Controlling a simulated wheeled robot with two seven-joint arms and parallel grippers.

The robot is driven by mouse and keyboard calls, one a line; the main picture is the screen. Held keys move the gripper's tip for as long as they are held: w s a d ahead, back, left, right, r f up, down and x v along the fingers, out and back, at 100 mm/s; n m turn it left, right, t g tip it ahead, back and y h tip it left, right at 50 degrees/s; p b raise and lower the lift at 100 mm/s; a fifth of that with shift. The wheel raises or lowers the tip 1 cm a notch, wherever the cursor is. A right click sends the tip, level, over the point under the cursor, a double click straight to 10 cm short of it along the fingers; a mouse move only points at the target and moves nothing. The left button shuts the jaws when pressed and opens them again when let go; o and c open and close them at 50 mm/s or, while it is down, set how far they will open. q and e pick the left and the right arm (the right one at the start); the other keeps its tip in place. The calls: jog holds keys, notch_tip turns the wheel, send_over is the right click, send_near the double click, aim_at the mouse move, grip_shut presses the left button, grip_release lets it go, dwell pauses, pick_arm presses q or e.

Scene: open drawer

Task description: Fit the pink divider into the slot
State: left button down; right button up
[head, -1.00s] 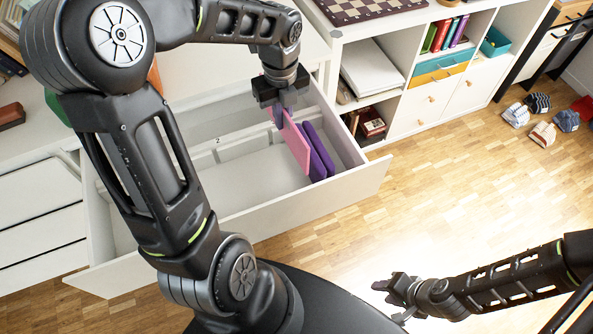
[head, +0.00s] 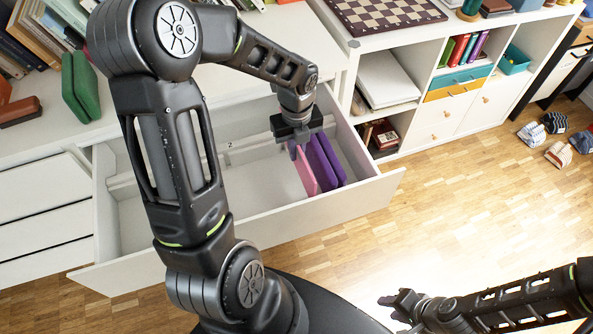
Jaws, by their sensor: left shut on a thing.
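The white drawer (head: 247,226) is pulled out. My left gripper (head: 296,148) is over its right part, pointing down and shut on the pink divider (head: 305,173). The pink divider stands roughly upright inside the drawer, just left of the purple folded items (head: 325,162). The gripper hides its top edge, and I cannot tell whether its lower edge is in a slot. A small mark like a "2" (head: 230,144) shows on the drawer's back wall. My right gripper (head: 394,308) is away over the floor at the lower right, apart from the drawer; its finger gap is unclear.
The drawer's middle is empty, partly hidden by my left arm. A white shelf unit (head: 385,143) stands right of the drawer, with a chessboard (head: 385,12) on top. A green case (head: 80,88) is on the left cabinet top. Caps (head: 555,123) lie on the floor at right.

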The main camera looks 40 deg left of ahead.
aim_at(296, 166)
pick_arm(q)
notch_tip(296, 166, down, 5)
jog(key=shift+r, duration=0.1)
jog(key=shift+f+b, duration=0.5)
jog(key=shift+f, duration=1.45)
jog(key=shift+f, duration=0.2)
jog(key=c, duration=1.6)
grip_release()
jog(key=shift+o, duration=0.2)
jog(key=shift+r, duration=0.15)
